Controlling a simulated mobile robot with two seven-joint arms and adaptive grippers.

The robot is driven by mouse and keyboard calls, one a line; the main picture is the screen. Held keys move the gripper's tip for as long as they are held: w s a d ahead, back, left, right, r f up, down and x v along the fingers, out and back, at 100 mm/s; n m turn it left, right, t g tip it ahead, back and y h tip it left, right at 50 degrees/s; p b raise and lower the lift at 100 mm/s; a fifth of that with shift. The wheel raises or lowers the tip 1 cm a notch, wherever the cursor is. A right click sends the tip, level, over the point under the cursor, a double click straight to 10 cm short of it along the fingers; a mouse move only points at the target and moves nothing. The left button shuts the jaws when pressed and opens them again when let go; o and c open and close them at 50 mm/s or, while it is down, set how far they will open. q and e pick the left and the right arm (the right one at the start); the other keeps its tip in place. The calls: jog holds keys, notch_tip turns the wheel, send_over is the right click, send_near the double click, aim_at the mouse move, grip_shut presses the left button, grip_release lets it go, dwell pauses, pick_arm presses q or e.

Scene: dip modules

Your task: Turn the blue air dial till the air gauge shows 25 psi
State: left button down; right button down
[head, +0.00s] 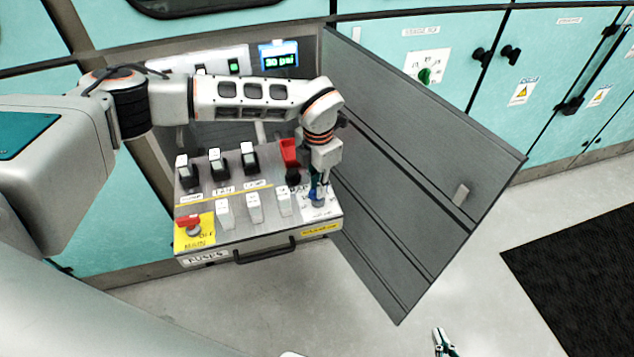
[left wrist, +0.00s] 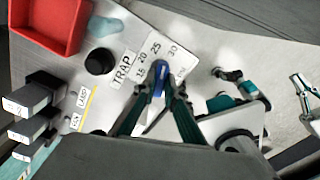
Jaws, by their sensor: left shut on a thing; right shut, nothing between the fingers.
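The blue air dial (head: 318,203) is on a white scale plate at the right front of the sloped panel. In the left wrist view the dial (left wrist: 158,79) shows between my fingertips, with 15, 20, 25 and 30 printed around it. My left gripper (head: 318,191) comes down from above and is shut on the dial. Its fingers hide part of the dial, so I cannot tell its exact pointing. The air gauge (head: 280,59) is a small lit display behind my left arm and appears to read 30 psi. My right gripper (head: 443,342) is shut and empty, low over the floor.
The pulled-out panel (head: 235,222) carries black and white switches, a red tray (head: 290,152) and a red knob (head: 189,225) on a yellow plate. An open grey door (head: 420,165) stands close to the right of my left gripper.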

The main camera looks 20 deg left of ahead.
pick_arm(q)
jog(key=shift+r+n, duration=0.2)
jog(key=shift+n, duration=0.2)
jog(key=shift+n+p, duration=0.4)
jog(key=shift+p, duration=0.05)
jog(key=shift+f+n+p, duration=0.15)
jog(key=shift+n+p, duration=0.6)
jog(key=shift+n, duration=0.75)
pick_arm(e)
jog(key=shift+w+r, duration=0.25)
jog(key=shift+r, duration=0.7)
jog(key=shift+w+r, duration=0.2)
jog(key=shift+r, duration=0.75)
jog(key=shift+s+f, duration=0.1)
jog(key=shift+f, duration=0.1)
pick_arm(q)
jog(key=c, duration=2.1)
grip_release()
pick_arm(e)
jog(key=shift+r, duration=0.1)
